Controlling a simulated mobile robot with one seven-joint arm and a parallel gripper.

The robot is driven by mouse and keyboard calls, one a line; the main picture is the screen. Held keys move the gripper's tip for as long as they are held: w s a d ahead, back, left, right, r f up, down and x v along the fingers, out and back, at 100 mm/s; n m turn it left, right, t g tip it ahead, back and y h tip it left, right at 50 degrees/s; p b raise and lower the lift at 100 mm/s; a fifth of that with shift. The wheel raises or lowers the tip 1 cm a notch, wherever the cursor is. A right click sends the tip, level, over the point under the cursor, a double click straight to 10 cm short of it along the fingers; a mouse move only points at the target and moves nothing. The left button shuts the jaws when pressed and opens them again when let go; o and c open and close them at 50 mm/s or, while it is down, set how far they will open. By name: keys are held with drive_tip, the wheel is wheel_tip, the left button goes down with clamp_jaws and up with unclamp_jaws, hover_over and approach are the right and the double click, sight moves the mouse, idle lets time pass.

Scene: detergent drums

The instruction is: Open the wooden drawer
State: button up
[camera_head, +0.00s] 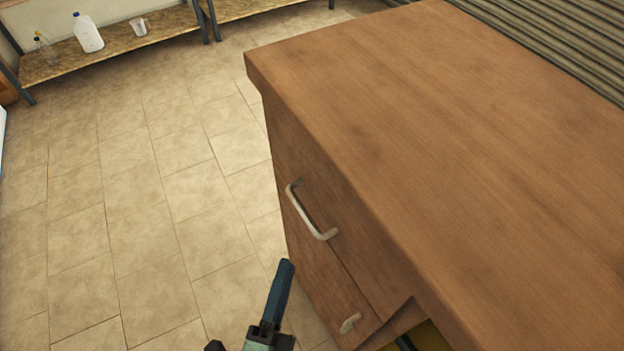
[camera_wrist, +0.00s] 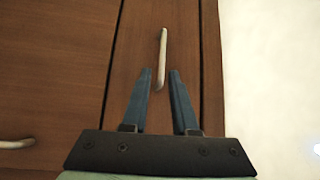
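The wooden drawer (camera_head: 345,235) is the upper front of a brown wooden cabinet and looks closed. Its pale metal bar handle (camera_head: 312,212) is in plain sight. In the wrist view the drawer front (camera_wrist: 145,30) is a narrow panel, and the handle (camera_wrist: 162,58) stands ahead of the fingertips, roughly in line with the gap between them. My gripper (camera_wrist: 160,73) is open and empty, its two blue fingers apart. In the head view my gripper (camera_head: 284,268) is in front of the cabinet, below and left of the handle; one finger shows clearly.
A lower front has its own handle (camera_head: 350,323), also at left in the wrist view (camera_wrist: 15,143). The cabinet top (camera_head: 450,120) is bare and overhangs the drawer. Tiled floor (camera_head: 150,200) left of the cabinet is clear. A low shelf (camera_head: 120,50) with a white jug (camera_head: 88,34) stands behind.

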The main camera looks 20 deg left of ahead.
sight(302, 209)
drive_tip(key=w, duration=0.4)
drive_tip(key=w+a+r+p, duration=0.1)
drive_tip(key=w, duration=0.3)
drive_tip(key=w+r+p, duration=0.1)
drive_tip(key=w, duration=0.3)
drive_tip(key=shift+a, duration=0.3)
drive_tip(key=shift+c, duration=0.3)
clamp_jaws()
idle(0.7)
